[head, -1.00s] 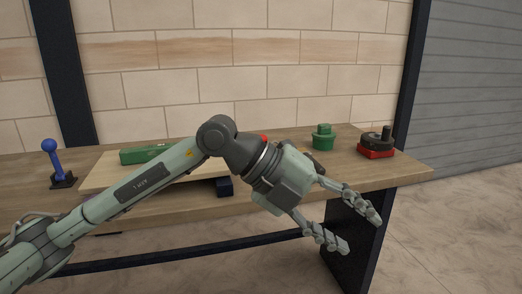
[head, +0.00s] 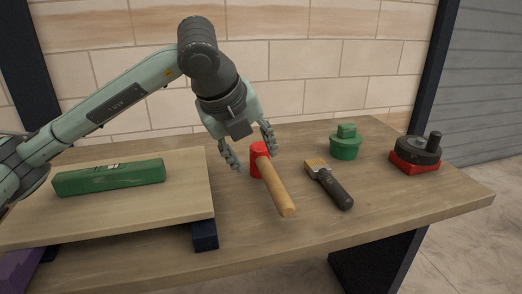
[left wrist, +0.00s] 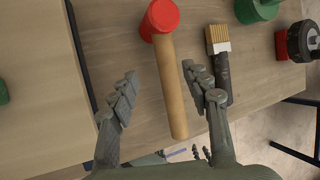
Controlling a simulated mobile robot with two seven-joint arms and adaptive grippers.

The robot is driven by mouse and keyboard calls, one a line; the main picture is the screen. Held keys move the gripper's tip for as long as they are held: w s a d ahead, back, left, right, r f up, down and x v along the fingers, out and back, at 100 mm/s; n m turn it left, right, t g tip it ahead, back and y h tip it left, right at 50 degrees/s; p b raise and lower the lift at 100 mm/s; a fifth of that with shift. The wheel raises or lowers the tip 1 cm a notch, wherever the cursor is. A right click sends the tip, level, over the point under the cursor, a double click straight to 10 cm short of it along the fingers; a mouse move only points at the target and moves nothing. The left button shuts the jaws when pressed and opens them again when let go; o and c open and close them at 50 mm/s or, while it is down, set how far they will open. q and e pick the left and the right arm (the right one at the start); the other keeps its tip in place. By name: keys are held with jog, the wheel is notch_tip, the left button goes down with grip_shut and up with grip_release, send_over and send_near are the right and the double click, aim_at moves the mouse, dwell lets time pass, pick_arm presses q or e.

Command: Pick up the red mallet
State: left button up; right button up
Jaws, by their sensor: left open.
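The red mallet (head: 274,184) lies on the wooden table, with its red head toward the back and its wooden handle pointing to the front right. My left gripper (head: 251,152) is open above the table, its fingers around the area of the mallet's head in the head view. In the left wrist view the mallet (left wrist: 167,78) lies between the two open fingers (left wrist: 160,83), with its red head beyond the fingertips. Whether the fingers touch it cannot be told, but no grip is seen.
A brush (head: 329,184) lies close to the right of the mallet. A green knobbed piece (head: 345,143) and a red-and-black device (head: 416,154) stand farther right. A raised board (head: 120,215) with a green block (head: 109,177) is at left. The table's front edge is bare.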

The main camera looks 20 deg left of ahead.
aim_at(265, 167)
pick_arm(q)
jog(key=shift+w+f, duration=0.2)
jog(key=shift+w, duration=0.1)
jog(key=shift+x, duration=1.2)
jog(key=x, duration=0.2)
jog(key=p+x, duration=0.1)
jog(key=shift+w+d+f, duration=0.25)
jog(key=shift+d, duration=0.2)
jog(key=shift+w+f, duration=0.25)
jog(key=shift+f, duration=0.1)
pick_arm(e)
jog(key=f, duration=0.2)
jog(key=shift+s+f, duration=0.35)
jog(key=shift+f, duration=0.05)
pick_arm(q)
jog(key=shift+r, duration=0.1)
grip_shut()
